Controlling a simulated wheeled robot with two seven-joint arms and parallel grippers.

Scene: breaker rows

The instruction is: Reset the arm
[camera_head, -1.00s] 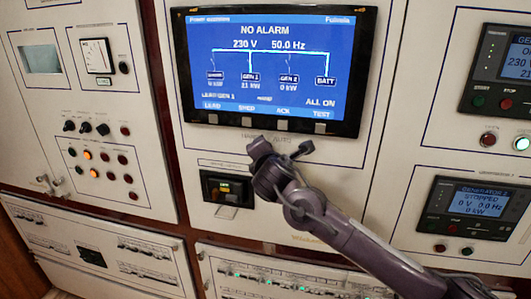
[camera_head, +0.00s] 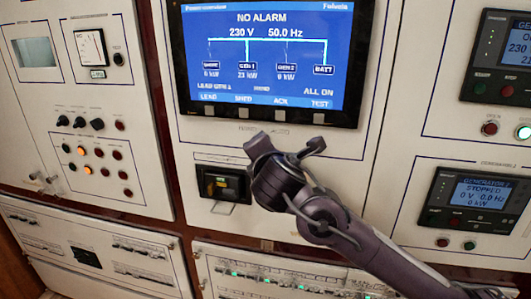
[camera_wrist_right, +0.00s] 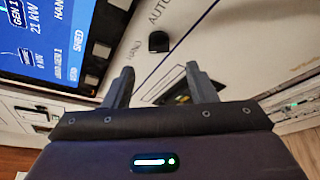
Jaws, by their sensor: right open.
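My right arm comes in from the lower right in the head view. Its gripper (camera_head: 286,146) is in front of the panel just below the large blue display (camera_head: 262,55), which reads NO ALARM. The gripper is open and empty. In the right wrist view the two fingers (camera_wrist_right: 160,82) stand apart with nothing between them. A small black knob (camera_wrist_right: 159,41) with HAND and AUTO labels lies ahead of the fingers, apart from them. In the head view the gripper hides this knob. My left gripper is not in view.
A black-framed recess (camera_head: 223,184) is left of my gripper. Generator controllers (camera_head: 475,202) are on the right panel. The left panel carries black switches (camera_head: 80,123) and lamps. Breaker rows (camera_head: 265,279) run along the bottom.

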